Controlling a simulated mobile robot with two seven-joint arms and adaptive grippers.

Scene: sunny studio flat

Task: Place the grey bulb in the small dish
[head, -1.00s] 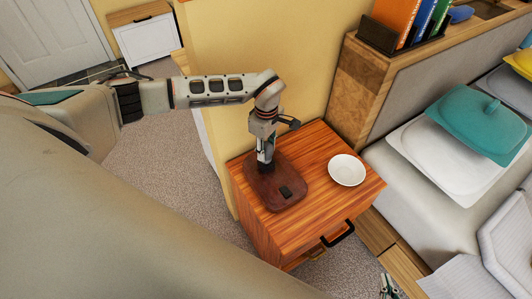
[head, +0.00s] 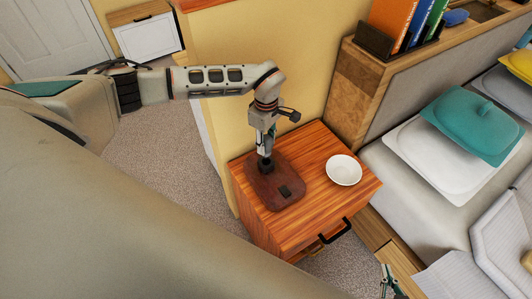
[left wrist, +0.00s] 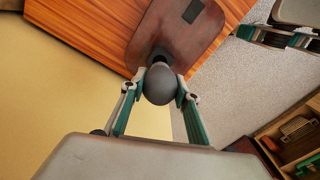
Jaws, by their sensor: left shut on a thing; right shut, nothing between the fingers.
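The grey bulb (left wrist: 159,86) is between the fingertips of my left gripper (left wrist: 158,88) in the left wrist view. That gripper (head: 265,150) points down over the brown wooden base (head: 290,200) in the head view. A dark socket (head: 266,165) stands on this base, just below the fingers. I cannot tell whether the bulb still touches the socket. The small white dish (head: 344,170) is on the side table to the right of the base and looks empty. My right gripper (head: 390,281) is shut and empty at the bottom right.
The base and dish share a striped wooden side table (head: 322,205) with a black handle. A yellow wall stands behind it. A wooden shelf unit with books (head: 393,22) is at the back right.

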